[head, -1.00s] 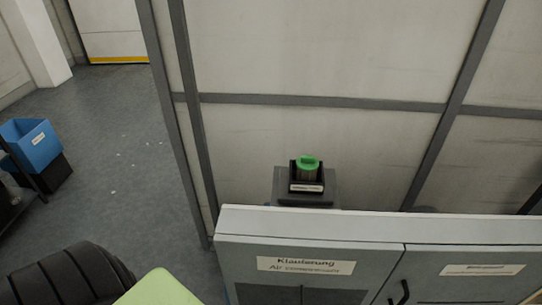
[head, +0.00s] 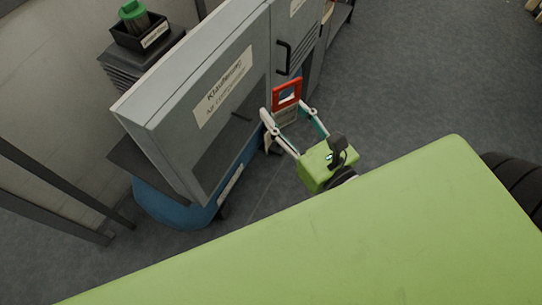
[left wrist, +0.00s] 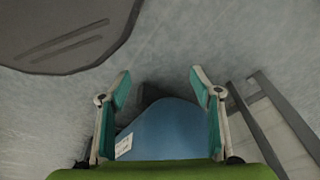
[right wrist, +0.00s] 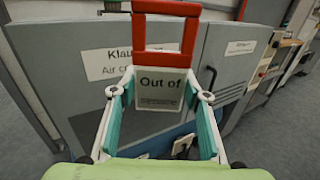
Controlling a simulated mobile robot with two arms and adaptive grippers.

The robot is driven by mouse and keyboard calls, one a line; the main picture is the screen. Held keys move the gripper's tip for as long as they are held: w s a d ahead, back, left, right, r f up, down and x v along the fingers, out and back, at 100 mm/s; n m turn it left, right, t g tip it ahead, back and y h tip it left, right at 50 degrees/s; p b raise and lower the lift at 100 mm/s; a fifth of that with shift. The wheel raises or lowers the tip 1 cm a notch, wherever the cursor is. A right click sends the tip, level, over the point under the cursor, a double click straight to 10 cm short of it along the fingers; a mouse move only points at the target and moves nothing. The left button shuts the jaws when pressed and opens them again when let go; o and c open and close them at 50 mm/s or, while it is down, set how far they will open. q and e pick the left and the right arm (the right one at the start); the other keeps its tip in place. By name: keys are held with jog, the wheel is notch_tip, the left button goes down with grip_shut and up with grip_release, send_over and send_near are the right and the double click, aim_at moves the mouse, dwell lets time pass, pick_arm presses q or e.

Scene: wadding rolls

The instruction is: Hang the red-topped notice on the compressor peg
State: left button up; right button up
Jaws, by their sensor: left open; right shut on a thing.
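The notice has a red frame-like top (head: 287,93) and a light panel below. In the right wrist view the red top (right wrist: 165,58) stands above the panel reading "Out of" (right wrist: 160,88). My right gripper (head: 291,117) is shut on the notice, holding it up in front of the grey cabinet. The cabinet (head: 180,145) carries a sign (head: 223,86) whose lower line reads as air compressor, and a blue rounded body (head: 165,205) sits beneath.
A black box with a green-topped thing (head: 132,12) stands behind the cabinet. The cabinet door has a dark handle (head: 283,58). In the left wrist view, a blue object (left wrist: 165,135) lies beyond the open fingers. Grey floor (head: 420,90) at right is clear.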

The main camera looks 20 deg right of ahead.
pick_arm(q)
jog(key=w+d+r+t+b, duration=0.1)
jog(key=w+r+b, duration=0.2)
jog(key=w+b, duration=0.7)
pick_arm(e)
notch_tip(320, 180, down, 12)
jog(key=w+n+y+b, duration=0.2)
jog(key=w+y, duration=0.1)
pick_arm(q)
jog(key=shift+s+f+b+v, duration=0.3)
jog(key=shift+s+b+v, duration=0.75)
jog(key=shift+b+v, duration=3.2)
pick_arm(e)
jog(key=n+g+y+p, duration=0.1)
jog(key=p, duration=0.1)
send_near(237, 125)
jog(key=shift+w+r, duration=0.85)
jog(key=x, duration=0.3)
jog(key=shift+s+a+f+p, duration=0.1)
jog(key=shift+f+p, duration=0.1)
jog(key=shift+p, duration=0.15)
jog(key=shift+w+a+f, duration=0.1)
jog(key=shift+w+a, duration=0.15)
jog(key=shift+w, duration=0.1)
jog(key=shift+w+a+f, duration=0.25)
jog(key=shift+w, duration=0.05)
pick_arm(q)
jog(key=x, duration=0.4)
jog(key=shift+s+f, duration=0.2)
jog(key=shift+f, duration=0.2)
